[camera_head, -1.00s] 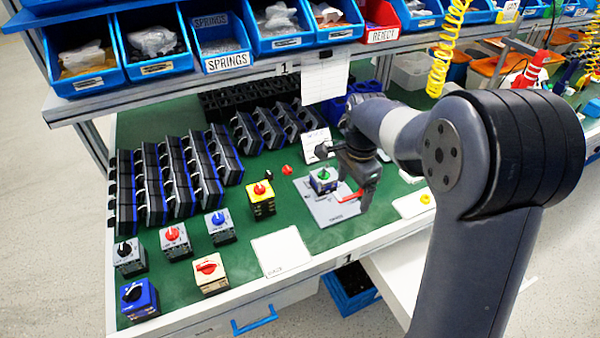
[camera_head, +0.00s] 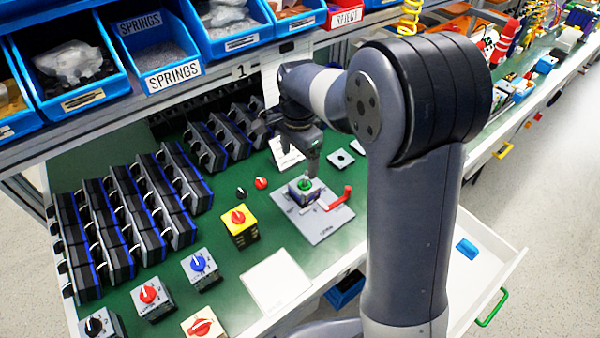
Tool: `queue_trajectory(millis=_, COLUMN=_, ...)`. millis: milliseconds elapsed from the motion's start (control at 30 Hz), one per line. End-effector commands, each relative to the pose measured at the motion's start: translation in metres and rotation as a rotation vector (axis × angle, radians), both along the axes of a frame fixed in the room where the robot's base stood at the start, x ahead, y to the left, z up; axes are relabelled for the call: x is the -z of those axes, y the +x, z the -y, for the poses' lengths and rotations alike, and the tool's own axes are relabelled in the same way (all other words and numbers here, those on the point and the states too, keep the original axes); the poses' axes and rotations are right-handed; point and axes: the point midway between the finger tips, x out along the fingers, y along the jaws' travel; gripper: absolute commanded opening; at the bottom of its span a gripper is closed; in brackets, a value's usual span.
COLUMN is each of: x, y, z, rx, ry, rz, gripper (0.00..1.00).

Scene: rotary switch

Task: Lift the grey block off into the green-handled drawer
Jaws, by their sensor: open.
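The grey block with a green knob (camera_head: 302,190) sits on a grey plate (camera_head: 324,224) on the green bench top. My gripper (camera_head: 310,170) is open, pointing down close above and behind the block. Its fingertips are small and dark, and I cannot tell whether they touch the block. The green-handled drawer (camera_head: 508,268) stands pulled out at the lower right, with its green handle (camera_head: 492,308) at the front. A small blue piece (camera_head: 467,249) lies inside it. My arm hides the drawer's left part.
A red lever (camera_head: 337,200) sits on the plate, right of the block. A yellow switch with a red knob (camera_head: 240,226) and other coloured switches stand to the left. Dark stacked parts (camera_head: 120,225) fill the back left. Blue bins (camera_head: 165,60) hang above. A white card (camera_head: 275,282) lies in front.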

Motion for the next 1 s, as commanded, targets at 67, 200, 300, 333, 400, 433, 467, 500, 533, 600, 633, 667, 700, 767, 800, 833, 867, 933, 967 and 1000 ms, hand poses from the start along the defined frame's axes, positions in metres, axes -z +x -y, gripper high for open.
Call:
queue_trajectory(millis=67, x=0.006, y=0.000, z=0.000, rx=0.000, ry=0.000, rz=-0.002, gripper=0.84)
queue_trajectory(millis=200, x=0.028, y=-0.001, z=0.001, rx=0.000, ry=-0.002, rz=-0.006, gripper=0.84)
queue_trajectory(millis=300, x=0.043, y=0.000, z=0.001, rx=0.000, ry=-0.001, rz=-0.004, gripper=0.84)
queue_trajectory(millis=333, x=0.047, y=0.000, z=0.001, rx=0.000, ry=-0.001, rz=-0.004, gripper=0.84)
queue_trajectory(millis=400, x=0.052, y=0.000, z=0.001, rx=0.000, ry=0.000, rz=-0.002, gripper=0.84)
queue_trajectory(millis=433, x=0.054, y=0.000, z=0.001, rx=0.000, ry=0.000, rz=-0.002, gripper=0.84)
queue_trajectory(millis=467, x=0.056, y=0.000, z=0.001, rx=0.000, ry=0.000, rz=-0.002, gripper=0.84)
queue_trajectory(millis=500, x=0.058, y=0.000, z=0.001, rx=0.000, ry=-0.001, rz=-0.003, gripper=0.84)
queue_trajectory(millis=533, x=0.061, y=0.000, z=0.002, rx=0.000, ry=-0.001, rz=-0.003, gripper=0.84)
queue_trajectory(millis=600, x=0.069, y=0.001, z=0.003, rx=0.001, ry=-0.001, rz=-0.004, gripper=0.84)
queue_trajectory(millis=633, x=0.073, y=0.002, z=0.004, rx=0.001, ry=-0.001, rz=-0.005, gripper=0.84)
queue_trajectory(millis=667, x=0.078, y=0.002, z=0.005, rx=0.001, ry=-0.001, rz=-0.005, gripper=0.84)
queue_trajectory(millis=700, x=0.083, y=0.003, z=0.006, rx=0.002, ry=-0.001, rz=-0.005, gripper=0.84)
queue_trajectory(millis=767, x=0.093, y=0.003, z=0.006, rx=0.001, ry=-0.001, rz=-0.005, gripper=0.84)
queue_trajectory(millis=800, x=0.098, y=0.003, z=0.006, rx=0.001, ry=-0.001, rz=-0.004, gripper=0.84)
queue_trajectory(millis=833, x=0.101, y=0.003, z=0.006, rx=0.001, ry=-0.001, rz=-0.004, gripper=0.84)
queue_trajectory(millis=867, x=0.103, y=0.003, z=0.006, rx=0.001, ry=-0.001, rz=-0.004, gripper=0.84)
queue_trajectory(millis=933, x=0.107, y=0.003, z=0.006, rx=0.000, ry=0.000, rz=-0.001, gripper=0.84)
queue_trajectory(millis=967, x=0.108, y=0.004, z=0.006, rx=0.000, ry=-0.001, rz=-0.001, gripper=0.84)
queue_trajectory(millis=1000, x=0.108, y=0.004, z=0.006, rx=0.000, ry=0.000, rz=0.000, gripper=0.84)
